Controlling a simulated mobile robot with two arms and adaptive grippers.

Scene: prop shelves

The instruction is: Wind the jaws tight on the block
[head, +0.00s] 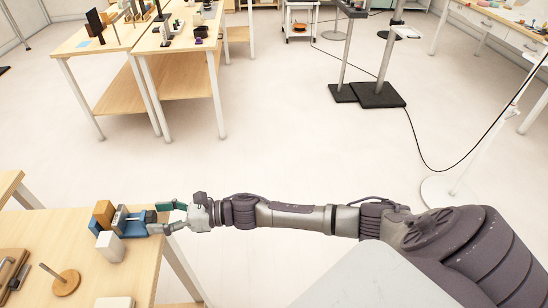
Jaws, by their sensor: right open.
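A small vise (131,225) with a blue body and grey jaws sits on the wooden table at the lower left. A tan-orange block (102,212) stands at its left end; I cannot tell whether it lies between the jaws or beside them. My right gripper (166,219) reaches in from the right with its fingers apart, open, at the dark right end of the vise. One finger is on the far side and one on the near side of that end; contact is too small to tell. My left gripper is not in view.
A white block (110,247) stands just in front of the vise. A round wooden piece with a peg (66,283), a tray with a handle (14,270) and a pale box (114,302) lie nearer. The table's right edge is close under my gripper. Open floor lies beyond.

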